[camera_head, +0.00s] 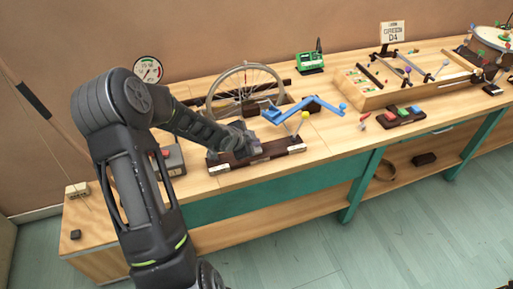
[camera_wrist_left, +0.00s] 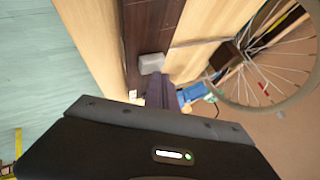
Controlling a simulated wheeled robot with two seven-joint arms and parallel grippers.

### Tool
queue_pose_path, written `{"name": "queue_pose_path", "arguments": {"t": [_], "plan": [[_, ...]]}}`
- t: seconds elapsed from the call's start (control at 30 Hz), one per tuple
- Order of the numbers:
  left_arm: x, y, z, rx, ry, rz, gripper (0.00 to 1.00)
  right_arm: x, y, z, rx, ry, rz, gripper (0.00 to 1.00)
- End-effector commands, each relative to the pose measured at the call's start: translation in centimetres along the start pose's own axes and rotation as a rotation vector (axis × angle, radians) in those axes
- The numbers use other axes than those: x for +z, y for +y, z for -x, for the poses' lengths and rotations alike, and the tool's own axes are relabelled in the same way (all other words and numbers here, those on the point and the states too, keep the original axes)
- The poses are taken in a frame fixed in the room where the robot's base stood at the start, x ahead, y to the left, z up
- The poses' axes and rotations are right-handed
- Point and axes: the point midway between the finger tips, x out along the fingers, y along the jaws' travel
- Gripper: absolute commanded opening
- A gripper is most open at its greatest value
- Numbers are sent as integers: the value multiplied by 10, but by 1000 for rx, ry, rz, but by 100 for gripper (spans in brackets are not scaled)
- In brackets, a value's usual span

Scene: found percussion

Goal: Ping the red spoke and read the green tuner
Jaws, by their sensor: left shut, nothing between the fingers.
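A spoked wheel (camera_head: 211,101) stands upright on the bench behind my left gripper. In the left wrist view the wheel (camera_wrist_left: 302,94) fills the upper right, with a small red mark (camera_wrist_left: 264,88) among its spokes. I cannot make out a red spoke in the head view. The green tuner (camera_head: 310,61) stands at the back of the bench, right of the wheel; its reading is too small to tell. My left gripper (camera_head: 248,142) is shut and empty, low over the dark wooden base (camera_head: 270,150) in front of the wheel. My right gripper is not in view.
A blue bent bar (camera_head: 315,101) and a yellow-knobbed stick (camera_head: 303,117) stand close right of my left gripper. A round dial (camera_head: 148,69) is at the back left. A wooden tray (camera_head: 375,100) and a coloured-button block (camera_head: 404,116) lie further right.

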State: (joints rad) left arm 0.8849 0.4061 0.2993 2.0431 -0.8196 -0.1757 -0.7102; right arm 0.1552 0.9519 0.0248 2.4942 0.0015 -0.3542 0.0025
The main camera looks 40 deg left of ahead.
Motion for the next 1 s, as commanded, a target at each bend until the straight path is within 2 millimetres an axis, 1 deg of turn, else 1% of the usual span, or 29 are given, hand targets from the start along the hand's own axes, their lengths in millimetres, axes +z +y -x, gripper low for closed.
{"name": "queue_pose_path", "arguments": {"t": [1.0], "plan": [[5, 6, -7, 1, 0, 0, 0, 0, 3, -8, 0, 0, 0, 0]]}}
